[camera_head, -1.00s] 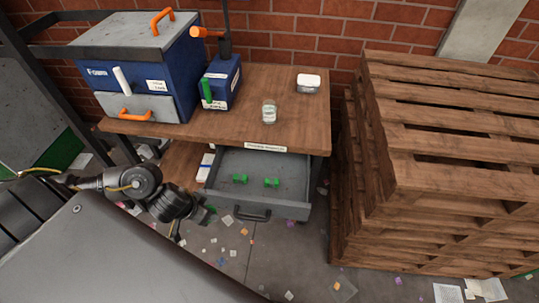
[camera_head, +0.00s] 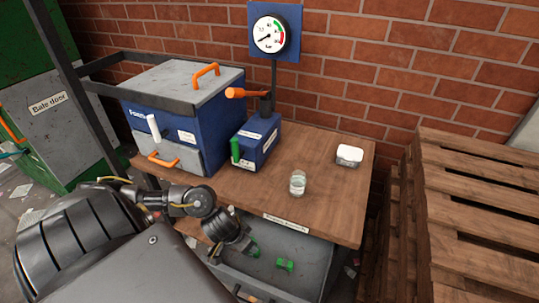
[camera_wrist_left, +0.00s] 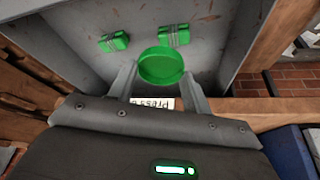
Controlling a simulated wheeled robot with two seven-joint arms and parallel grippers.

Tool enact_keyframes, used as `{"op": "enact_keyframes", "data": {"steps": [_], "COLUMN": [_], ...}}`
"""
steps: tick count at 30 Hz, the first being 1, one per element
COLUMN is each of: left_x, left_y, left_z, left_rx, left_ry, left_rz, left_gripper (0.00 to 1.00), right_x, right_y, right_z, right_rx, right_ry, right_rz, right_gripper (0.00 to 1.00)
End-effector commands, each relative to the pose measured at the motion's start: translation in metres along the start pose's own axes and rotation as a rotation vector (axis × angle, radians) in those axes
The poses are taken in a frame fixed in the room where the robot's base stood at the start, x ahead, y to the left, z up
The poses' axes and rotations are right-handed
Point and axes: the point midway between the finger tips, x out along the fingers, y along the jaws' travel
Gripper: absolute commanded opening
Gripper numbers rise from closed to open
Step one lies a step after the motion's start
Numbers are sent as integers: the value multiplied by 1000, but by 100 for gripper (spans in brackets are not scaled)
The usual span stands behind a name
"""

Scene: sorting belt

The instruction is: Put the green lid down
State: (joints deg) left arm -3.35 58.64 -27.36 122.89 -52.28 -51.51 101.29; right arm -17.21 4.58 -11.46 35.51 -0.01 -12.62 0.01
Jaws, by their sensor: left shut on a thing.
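The green lid (camera_wrist_left: 161,66) is a round, shallow disc in the wrist view, between the fingertips of my left gripper (camera_wrist_left: 160,76). The gripper is shut on it and holds it over the open grey drawer (camera_wrist_left: 88,32). In the head view my left gripper (camera_head: 228,240) is at the drawer's left side, and the lid cannot be made out there. Two green blocks with wire around them lie in the drawer, one nearer the middle (camera_head: 285,264) and one beside the gripper (camera_head: 254,249). My right gripper is not in view.
The wooden bench (camera_head: 330,208) above the drawer carries a glass jar (camera_head: 298,183), a white-topped tub (camera_head: 349,156), a blue box with a green handle (camera_head: 257,146) and a larger blue machine (camera_head: 195,110). Wooden pallets (camera_head: 480,200) stand at right. The bench top's front middle is clear.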

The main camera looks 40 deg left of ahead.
Motion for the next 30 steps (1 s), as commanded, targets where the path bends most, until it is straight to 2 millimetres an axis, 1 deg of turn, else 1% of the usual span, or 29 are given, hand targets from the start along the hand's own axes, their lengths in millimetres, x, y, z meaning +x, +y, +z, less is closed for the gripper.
{"op": "enact_keyframes", "data": {"steps": [1,5,6,9,12,16,22,24,27,30], "left_x": [14,40,53,76,92,102,106,116,130,139], "left_y": [-4,-13,-14,-19,-22,-24,-25,-26,-26,-26], "left_z": [-12,-36,-38,-44,-50,-54,-56,-58,-49,-46], "left_rx": [-5,-3,-3,-2,2,3,4,2,1,3], "left_ry": [4,3,0,0,0,0,0,0,-2,-1], "left_rz": [-1,1,2,2,2,3,3,2,3,2], "left_gripper": [28,28,28,28,28,28,28,28,28,28], "right_x": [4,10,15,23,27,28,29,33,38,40], "right_y": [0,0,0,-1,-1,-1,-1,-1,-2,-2], "right_z": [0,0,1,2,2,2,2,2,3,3], "right_rx": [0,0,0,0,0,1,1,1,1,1], "right_ry": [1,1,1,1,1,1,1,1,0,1], "right_rz": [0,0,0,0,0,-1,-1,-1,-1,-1], "right_gripper": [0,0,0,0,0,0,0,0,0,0]}}
